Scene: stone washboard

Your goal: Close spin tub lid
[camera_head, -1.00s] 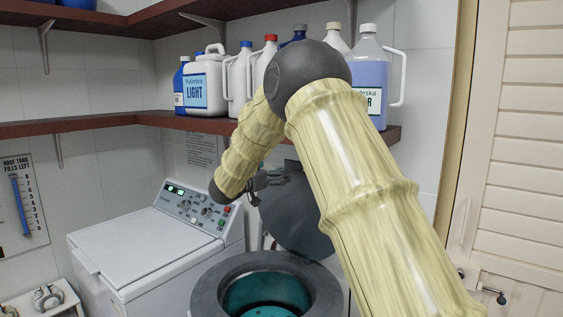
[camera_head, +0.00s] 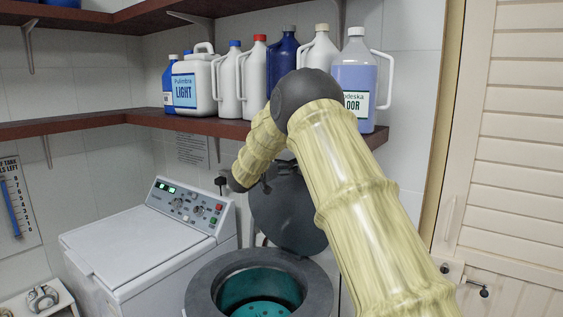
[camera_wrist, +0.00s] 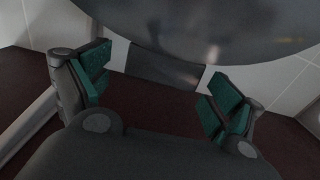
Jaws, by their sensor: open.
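The spin tub lid (camera_head: 292,222) is a dark grey disc standing raised behind the round spin tub (camera_head: 203,290). The tub's teal inside with its perforated floor shows, so it is open. In the wrist view the lid (camera_wrist: 215,30) appears as a large dark curved surface across the top, just beyond my fingers. My gripper (camera_wrist: 158,88) is open, with its green finger pads apart and nothing between them. In the head view my arm reaches to the lid's upper left, and the gripper is mostly hidden there. I cannot tell whether it touches the lid.
A white washing machine (camera_head: 140,255) with a control panel stands left of the tub. A brown shelf (camera_head: 225,128) with several bottles and jugs runs close above the lid. A slatted door (camera_head: 510,150) is at the right.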

